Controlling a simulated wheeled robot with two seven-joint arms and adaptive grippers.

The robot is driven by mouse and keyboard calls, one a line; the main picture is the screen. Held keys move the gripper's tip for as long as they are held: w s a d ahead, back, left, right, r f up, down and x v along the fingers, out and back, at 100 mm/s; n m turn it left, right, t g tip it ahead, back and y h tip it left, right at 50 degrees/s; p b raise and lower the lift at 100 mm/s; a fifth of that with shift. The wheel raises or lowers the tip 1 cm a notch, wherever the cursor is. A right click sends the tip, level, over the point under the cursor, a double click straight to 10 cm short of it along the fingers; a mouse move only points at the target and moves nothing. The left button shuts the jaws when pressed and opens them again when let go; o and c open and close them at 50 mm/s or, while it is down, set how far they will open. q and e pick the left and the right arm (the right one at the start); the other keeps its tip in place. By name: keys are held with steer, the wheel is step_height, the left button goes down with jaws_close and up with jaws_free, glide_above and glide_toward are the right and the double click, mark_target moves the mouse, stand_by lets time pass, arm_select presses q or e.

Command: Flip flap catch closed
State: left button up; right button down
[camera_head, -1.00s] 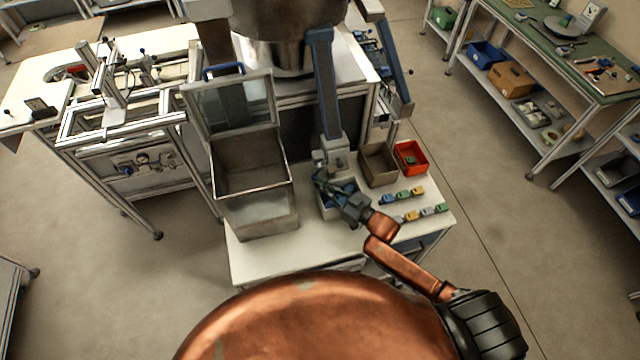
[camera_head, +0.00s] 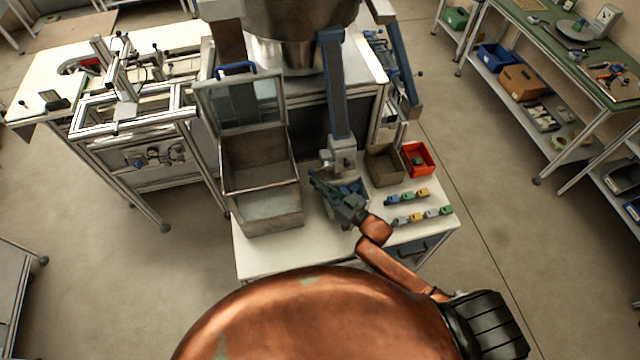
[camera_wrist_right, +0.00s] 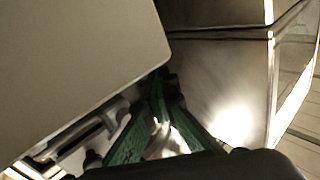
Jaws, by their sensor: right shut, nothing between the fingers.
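The blue chute (camera_head: 335,85) slopes down to a grey block (camera_head: 339,157) at its lower end; a flap catch is too small to tell apart there. My right gripper (camera_head: 315,178) is shut and empty, just left of and below this block, over the left side of a small bin (camera_head: 360,206) holding blue pieces. In the right wrist view, its green fingers (camera_wrist_right: 160,92) come together beside a pale flat panel (camera_wrist_right: 75,65) that fills the upper left. Contact with the panel cannot be told. My left gripper is out of view.
A metal box (camera_head: 268,213) with its glazed lid (camera_head: 240,103) raised stands left of my gripper; its wall is close in the right wrist view (camera_wrist_right: 225,75). A brown bin (camera_head: 384,165), a red bin (camera_head: 417,158) and small coloured parts (camera_head: 408,198) are on the right.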

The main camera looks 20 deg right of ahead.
steer(key=v, duration=1.1)
steer(key=shift+s+m, duration=0.35)
steer(key=shift+m, duration=0.05)
steer(key=shift+f, duration=0.1)
